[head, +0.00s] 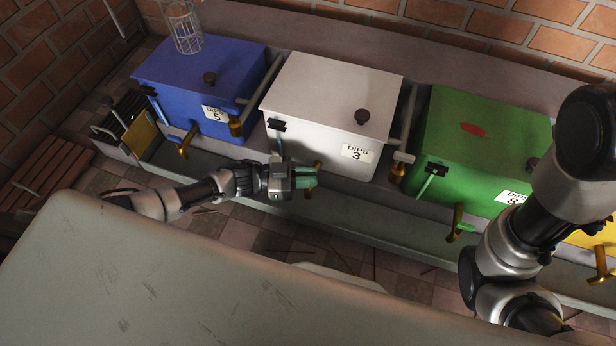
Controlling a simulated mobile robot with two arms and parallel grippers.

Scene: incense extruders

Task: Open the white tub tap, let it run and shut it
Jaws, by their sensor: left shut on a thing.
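The white tub (325,100), labelled "DIPS 3", stands in the middle of the row with its lid on. Its brass tap (317,168) sticks out low at the front. My left gripper (308,177), with green fingers, reaches in from the left and is shut at this tap. The fingers hide part of the tap, so I cannot make out how its handle is turned. No stream is visible below it.
A blue tub (200,75) stands to the left and a green tub (480,140) to the right, each with a brass tap. A yellow tub (590,236) is partly hidden by my right arm. A long trough (400,228) runs below the taps. A grey surface (170,280) fills the foreground.

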